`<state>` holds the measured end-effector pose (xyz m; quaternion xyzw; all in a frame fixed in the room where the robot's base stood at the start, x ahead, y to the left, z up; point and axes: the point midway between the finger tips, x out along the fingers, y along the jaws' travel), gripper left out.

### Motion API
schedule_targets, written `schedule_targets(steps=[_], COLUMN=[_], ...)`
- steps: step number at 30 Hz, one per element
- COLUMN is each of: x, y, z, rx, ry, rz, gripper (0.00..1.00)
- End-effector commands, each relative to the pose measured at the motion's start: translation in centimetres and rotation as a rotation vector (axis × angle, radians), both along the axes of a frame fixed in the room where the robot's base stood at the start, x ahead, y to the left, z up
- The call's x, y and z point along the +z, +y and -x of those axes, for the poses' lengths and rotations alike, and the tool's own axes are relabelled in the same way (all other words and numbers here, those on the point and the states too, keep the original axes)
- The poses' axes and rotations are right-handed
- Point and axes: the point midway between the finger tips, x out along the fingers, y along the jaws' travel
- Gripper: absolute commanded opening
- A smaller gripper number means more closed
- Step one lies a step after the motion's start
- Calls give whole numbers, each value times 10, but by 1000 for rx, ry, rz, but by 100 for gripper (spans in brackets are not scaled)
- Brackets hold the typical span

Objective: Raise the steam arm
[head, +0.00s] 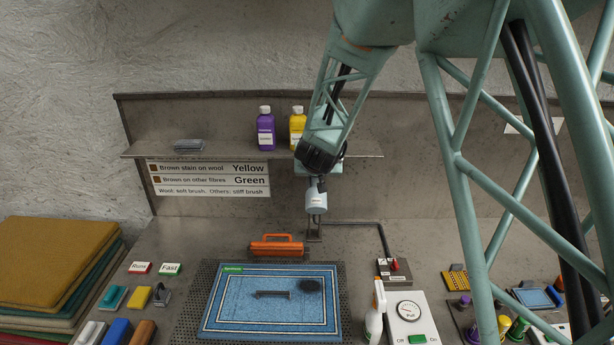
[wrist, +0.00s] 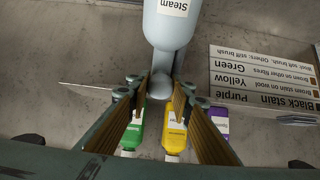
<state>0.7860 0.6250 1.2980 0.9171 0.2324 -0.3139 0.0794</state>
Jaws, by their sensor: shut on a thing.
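The steam arm is a thin dark pipe (head: 352,224) that rises from a small base with a red knob (head: 394,265) and bends left over the table. It carries a pale blue steam head (head: 316,203), labelled "Steam" in the wrist view (wrist: 172,28). The head hangs upright behind the blue rug, above an orange-handled tool. My gripper (head: 318,182) is at the top of the steam head. The pipe's joint with the head is partly hidden.
A blue rug (head: 225,310) lies on a perforated mat, with the orange-handled tool (head: 277,247) behind it. A shelf (head: 220,152) with purple and yellow bottles is close behind my gripper. A spray bottle (head: 375,318) and a gauge box (head: 411,320) stand at front right.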

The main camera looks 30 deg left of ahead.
Motion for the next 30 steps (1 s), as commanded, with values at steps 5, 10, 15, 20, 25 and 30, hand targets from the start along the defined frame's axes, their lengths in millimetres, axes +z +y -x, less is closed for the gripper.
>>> schedule_targets(steps=[5, 10, 15, 20, 25, 30], x=[5, 8, 10, 10, 7, 5], y=[-3, -3, -2, -2, -3, -3], z=[-10, -12, -13, -12, -11, -10], rx=[-1, -1, -1, -1, -1, 0], ry=[-6, -9, -11, -10, -6, -4], rz=[-2, -4, -6, -6, -3, -2], gripper=[2, 2, 2, 28, 34, 34])
